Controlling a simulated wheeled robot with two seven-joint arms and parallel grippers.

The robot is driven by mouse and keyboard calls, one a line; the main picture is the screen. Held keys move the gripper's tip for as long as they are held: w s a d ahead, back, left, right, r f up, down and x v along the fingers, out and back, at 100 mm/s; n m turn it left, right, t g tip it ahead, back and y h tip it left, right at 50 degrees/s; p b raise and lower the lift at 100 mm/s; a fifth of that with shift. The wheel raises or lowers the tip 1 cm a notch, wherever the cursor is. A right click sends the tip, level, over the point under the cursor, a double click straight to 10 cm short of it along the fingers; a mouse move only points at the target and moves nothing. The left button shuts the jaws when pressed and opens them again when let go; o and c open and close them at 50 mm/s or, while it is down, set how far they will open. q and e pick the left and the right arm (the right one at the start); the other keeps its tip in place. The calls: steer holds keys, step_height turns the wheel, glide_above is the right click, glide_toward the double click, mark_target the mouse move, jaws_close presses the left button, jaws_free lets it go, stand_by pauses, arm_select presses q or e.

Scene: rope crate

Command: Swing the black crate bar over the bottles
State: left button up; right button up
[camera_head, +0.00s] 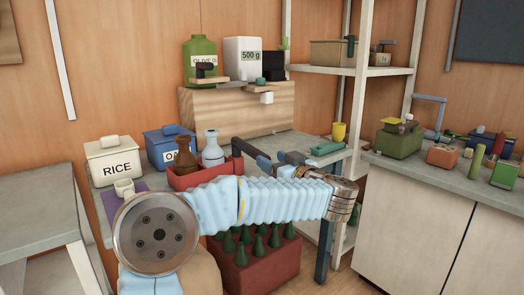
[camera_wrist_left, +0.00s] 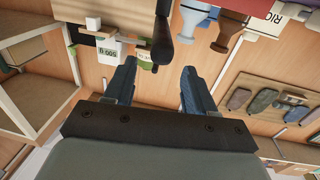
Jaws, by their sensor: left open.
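A red crate (camera_head: 207,177) stands on the grey table with a brown bottle (camera_head: 185,158) and a pale bottle (camera_head: 212,150) in it. The black bar (camera_head: 248,147) reaches out to the right from the crate's right end, clear of the bottles. In the left wrist view the bar (camera_wrist_left: 161,30) ends in a rounded tip ahead of the gap between my fingers. The brown bottle (camera_wrist_left: 195,20) and the pale bottle (camera_wrist_left: 226,35) show beside it. My left gripper (camera_head: 279,160) is open and empty, close to the bar's end; it also shows in the left wrist view (camera_wrist_left: 158,78). My right gripper is out of view.
The RICE canister (camera_head: 111,163) and a blue canister (camera_head: 163,146) stand left of the crate. A wooden box (camera_head: 235,108) with an olive oil can (camera_head: 200,55) and scale stands behind. Another red crate (camera_head: 262,272) with several green bottles is below my left arm.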

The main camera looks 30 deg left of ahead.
mark_target(259, 151)
arm_select(q)
steer(key=x, duration=0.8)
steer(key=shift+p, duration=0.35)
steer(key=shift+d, duration=0.1)
steer(key=shift+s, duration=0.1)
steer(key=shift+f, duration=0.1)
jaws_close()
